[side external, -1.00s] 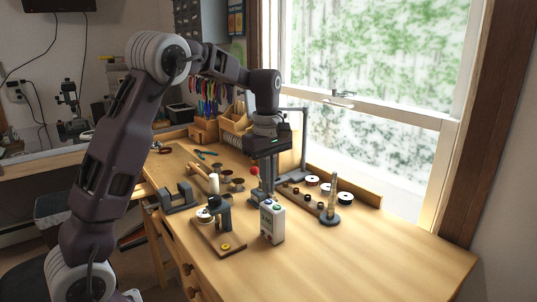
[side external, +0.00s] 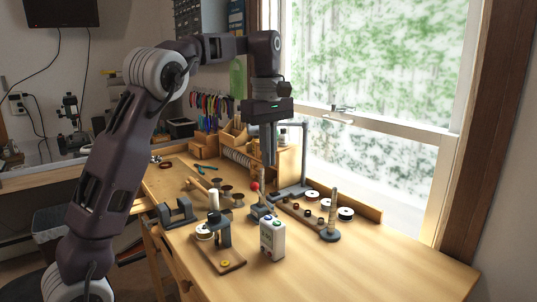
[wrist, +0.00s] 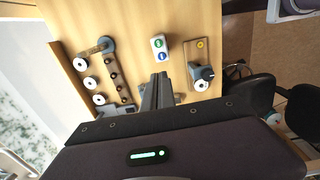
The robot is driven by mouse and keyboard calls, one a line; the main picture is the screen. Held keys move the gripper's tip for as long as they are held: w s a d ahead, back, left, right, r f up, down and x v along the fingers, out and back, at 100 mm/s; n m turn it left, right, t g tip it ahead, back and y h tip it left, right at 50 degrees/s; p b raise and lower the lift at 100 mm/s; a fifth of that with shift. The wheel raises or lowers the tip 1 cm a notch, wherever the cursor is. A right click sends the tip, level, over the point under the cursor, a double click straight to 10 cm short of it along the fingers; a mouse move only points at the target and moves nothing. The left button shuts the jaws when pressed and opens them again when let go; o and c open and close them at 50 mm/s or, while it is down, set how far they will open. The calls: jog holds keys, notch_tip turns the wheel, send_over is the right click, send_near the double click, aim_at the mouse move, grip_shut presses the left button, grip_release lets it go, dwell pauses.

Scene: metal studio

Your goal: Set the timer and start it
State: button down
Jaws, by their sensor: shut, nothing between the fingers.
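A small white box (side external: 272,240) with a green and a blue button on top stands upright near the middle of the bench; it looks like the timer. In the wrist view the same box (wrist: 159,48) shows its two buttons from above, just beyond my fingertips. My gripper (side external: 269,162) points down, with its fingers together and empty. It hangs above the bench, behind and well above the white box, apart from it. In the wrist view my closed fingers (wrist: 159,77) partly hide the bench below. I cannot read any display on the box.
A wooden board (side external: 232,266) with a dark post and yellow disc is left of the box. A red-knobbed lever (side external: 254,186) stands behind it. A spool rack (side external: 302,216) and a round-based post (side external: 331,234) are at right. The front right bench is clear.

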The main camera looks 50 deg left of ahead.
send_near(267, 217)
jog(key=f, duration=0.6)
jog(key=shift+w+f, duration=0.25)
jog(key=shift+f, duration=0.15)
dwell(0.4)
jog(key=shift+s+f, duration=0.2)
jog(key=shift+f, duration=0.75)
notch_tip(267, 217, up, 15)
jog(key=shift+w+r, duration=0.15)
jog(key=shift+w, duration=0.1)
